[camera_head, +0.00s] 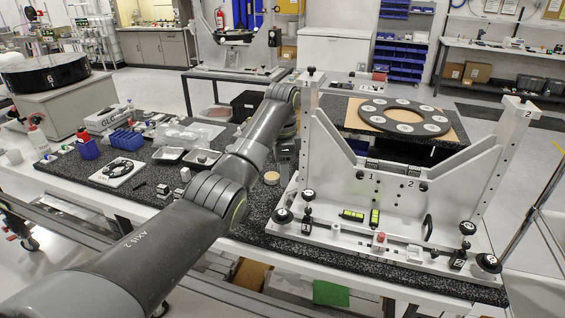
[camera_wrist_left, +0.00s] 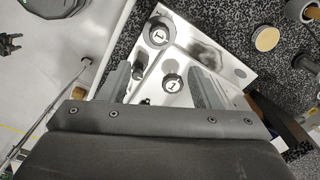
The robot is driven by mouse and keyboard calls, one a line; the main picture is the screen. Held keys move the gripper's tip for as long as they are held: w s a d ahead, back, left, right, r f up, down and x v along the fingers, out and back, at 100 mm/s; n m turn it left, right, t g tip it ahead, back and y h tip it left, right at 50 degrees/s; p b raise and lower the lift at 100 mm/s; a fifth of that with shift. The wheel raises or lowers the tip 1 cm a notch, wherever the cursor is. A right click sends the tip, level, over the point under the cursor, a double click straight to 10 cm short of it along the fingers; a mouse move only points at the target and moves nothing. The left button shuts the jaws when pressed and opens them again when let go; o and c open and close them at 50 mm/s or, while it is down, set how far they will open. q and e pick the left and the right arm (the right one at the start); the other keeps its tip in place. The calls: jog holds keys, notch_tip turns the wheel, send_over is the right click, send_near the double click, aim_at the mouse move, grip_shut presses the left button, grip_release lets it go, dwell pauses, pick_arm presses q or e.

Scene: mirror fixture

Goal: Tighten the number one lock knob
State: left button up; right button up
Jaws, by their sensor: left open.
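The white mirror fixture (camera_head: 395,215) stands on the dark speckled table. At its left foot, the head view shows a black knob with a white cap (camera_head: 308,196) and a wider round black knob (camera_head: 283,215). In the left wrist view, a smaller knob marked 1 (camera_wrist_left: 171,83) shows between the finger lines, and a larger knob marked 1 (camera_wrist_left: 158,34) lies farther out. Which is the lock knob is not clear. My left gripper (camera_wrist_left: 160,68) is open and empty, apart from the knobs as far as I can tell. It is partly hidden beside the fixture's left upright in the head view (camera_head: 285,162). My right gripper is not in view.
The fixture's left upright (camera_head: 307,120) stands close to my left arm. A black ring (camera_head: 404,117) with white discs rests behind the fixture.

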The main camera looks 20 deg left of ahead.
pick_arm(q)
notch_tip(320, 180, up, 4)
jog(key=shift+f+b, duration=0.2)
jog(key=shift+b, duration=0.1)
jog(key=shift+f, duration=0.15)
